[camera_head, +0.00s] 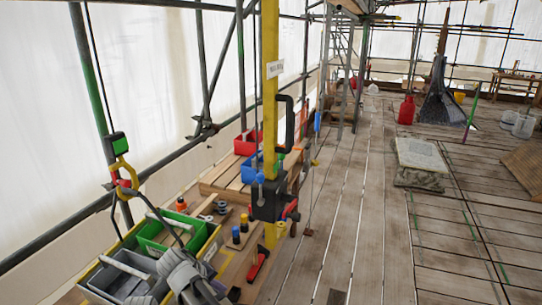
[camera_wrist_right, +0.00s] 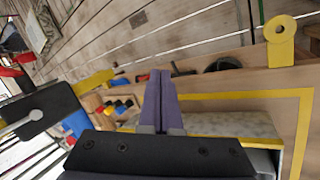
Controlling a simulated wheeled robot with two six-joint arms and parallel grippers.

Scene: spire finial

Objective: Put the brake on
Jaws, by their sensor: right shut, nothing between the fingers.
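A yellow post (camera_head: 270,95) stands upright left of centre in the head view. A black box (camera_head: 268,200) is fixed low on it, with small blue and red parts at its sides. A black D-shaped handle (camera_head: 290,122) is on the post above the box. No part is clearly marked as the brake. My right gripper (camera_head: 178,258) is at the lower left, over the bins and apart from the post. Its fingers (camera_wrist_right: 160,98) are shut and empty in the wrist view. A black part with a pale lever (camera_wrist_right: 35,117) shows left of them. My left gripper is not seen.
Green (camera_head: 155,236) and grey bins stand in a yellow-edged tray at lower left. A wooden bench with small parts, a red bin (camera_head: 247,142) and a blue bin (camera_head: 256,170) lies beside the post. Scaffold poles run along the left. The plank floor (camera_head: 350,200) is mostly clear.

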